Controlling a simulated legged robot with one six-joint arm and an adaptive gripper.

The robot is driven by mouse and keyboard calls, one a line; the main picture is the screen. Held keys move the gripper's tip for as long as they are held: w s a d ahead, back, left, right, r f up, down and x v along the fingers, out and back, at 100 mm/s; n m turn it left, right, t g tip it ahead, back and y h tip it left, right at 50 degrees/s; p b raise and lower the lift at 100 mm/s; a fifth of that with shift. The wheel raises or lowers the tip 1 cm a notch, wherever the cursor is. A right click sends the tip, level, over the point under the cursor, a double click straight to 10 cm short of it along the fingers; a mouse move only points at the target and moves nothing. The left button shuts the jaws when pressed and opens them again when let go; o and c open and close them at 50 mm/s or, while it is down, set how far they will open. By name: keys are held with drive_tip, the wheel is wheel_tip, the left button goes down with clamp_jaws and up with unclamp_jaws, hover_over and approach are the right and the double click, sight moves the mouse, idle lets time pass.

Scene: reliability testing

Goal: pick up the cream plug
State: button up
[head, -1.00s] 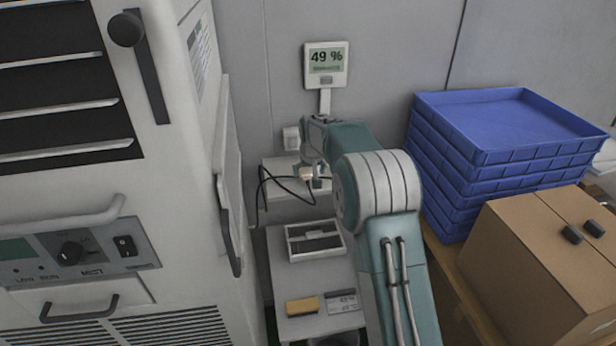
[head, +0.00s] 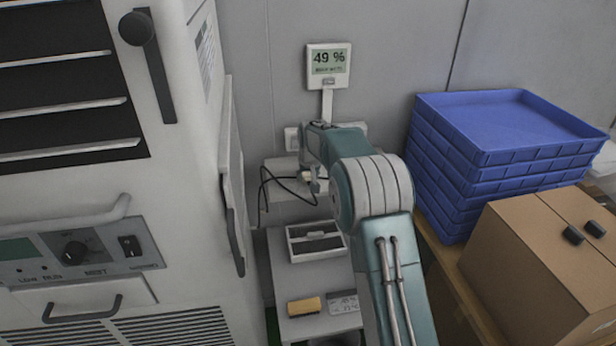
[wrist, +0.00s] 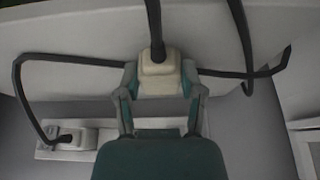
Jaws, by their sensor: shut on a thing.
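The cream plug (wrist: 158,72) sits between the two fingers of my gripper (wrist: 158,92) in the wrist view. The fingers are closed against its sides. A black cord runs from the plug toward the top of that view. In the head view the cream plug (head: 305,176) is small, next to my gripper (head: 314,183) above the white shelf. My arm hides part of this area. The plug's far end is hidden, so I cannot tell whether it touches anything else.
A socket strip (wrist: 88,139) with another plug and cord lies at lower left in the wrist view. Black cords (head: 264,188) hang over the shelf's left side. A white cabinet (head: 190,230) stands left, blue crates (head: 465,170) and a cardboard box (head: 530,265) right.

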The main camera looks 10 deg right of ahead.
sight(308, 176)
drive_tip(key=shift+r, duration=0.4)
wheel_tip(308, 176, up, 3)
drive_tip(key=shift+s+f, duration=0.1)
drive_tip(key=shift+f, duration=0.1)
drive_tip(key=s+a+r, duration=0.3)
drive_tip(key=s+r, duration=0.6)
drive_tip(key=s, duration=0.4)
drive_tip(key=shift+s+a+r, duration=0.15)
drive_tip(key=shift+a+r, duration=0.1)
drive_tip(key=shift+a, duration=0.1)
